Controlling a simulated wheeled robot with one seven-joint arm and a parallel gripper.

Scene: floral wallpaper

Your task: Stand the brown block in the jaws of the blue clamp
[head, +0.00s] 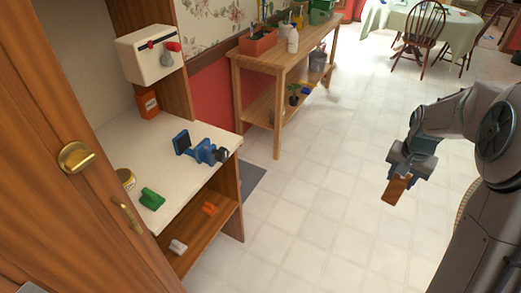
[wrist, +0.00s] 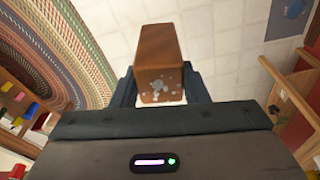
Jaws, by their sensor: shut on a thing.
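The brown block (head: 397,189) hangs in my gripper (head: 399,176) at the right of the head view, in the air over the open floor. The wrist view shows the block (wrist: 160,65) between the two dark fingers, with pale specks on its near end. My gripper is shut on it. The blue clamp (head: 208,152) sits on the white counter at the left, near the counter's right edge. Its jaws hold nothing that I can see. The block and the clamp are far apart.
The white counter (head: 185,182) also holds a green object (head: 151,199), a tin (head: 126,178) and an orange box (head: 147,104). A wooden door (head: 85,190) stands at the left front. A wooden workbench (head: 283,62) is farther back. Tiled floor lies clear between.

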